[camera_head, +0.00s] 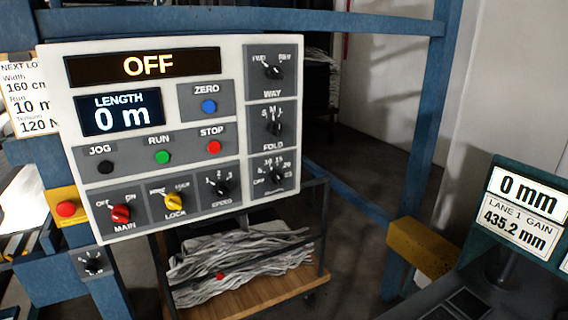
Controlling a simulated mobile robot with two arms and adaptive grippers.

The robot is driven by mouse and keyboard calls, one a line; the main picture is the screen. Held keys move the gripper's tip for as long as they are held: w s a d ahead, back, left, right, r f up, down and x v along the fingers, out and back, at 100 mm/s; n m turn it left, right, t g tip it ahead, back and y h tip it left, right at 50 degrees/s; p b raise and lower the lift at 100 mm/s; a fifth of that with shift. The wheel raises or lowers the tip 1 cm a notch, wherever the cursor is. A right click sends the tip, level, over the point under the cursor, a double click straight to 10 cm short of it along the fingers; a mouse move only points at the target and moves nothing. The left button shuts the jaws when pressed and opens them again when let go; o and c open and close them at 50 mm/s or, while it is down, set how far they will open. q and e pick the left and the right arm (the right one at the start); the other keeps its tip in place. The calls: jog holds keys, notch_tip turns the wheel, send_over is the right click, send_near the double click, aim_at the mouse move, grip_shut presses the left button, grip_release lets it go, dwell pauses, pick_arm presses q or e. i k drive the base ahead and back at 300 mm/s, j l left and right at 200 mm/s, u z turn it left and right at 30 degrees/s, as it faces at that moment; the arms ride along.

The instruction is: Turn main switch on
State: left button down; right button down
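The white control panel (240,120) stands at the left and centre of the head view. Its top display (148,66) reads OFF. The main switch (121,213) is a red rotary knob at the panel's lower left, labelled MAIN, with OFF at its upper left and ON at its upper right. Its exact pointing direction is too small to tell for sure. A yellow LOCK knob (173,201) sits just right of it. Neither of my grippers is in view, and nothing touches the panel.
A red button on a yellow box (66,208) and a small black knob (93,262) are left of the panel. Blue frame posts (428,120) surround it. A cart of grey material (240,265) stands below. A display reading 0 mm (527,194) is at the right.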

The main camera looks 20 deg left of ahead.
aim_at(120, 212)
jog(key=u, duration=1.35)
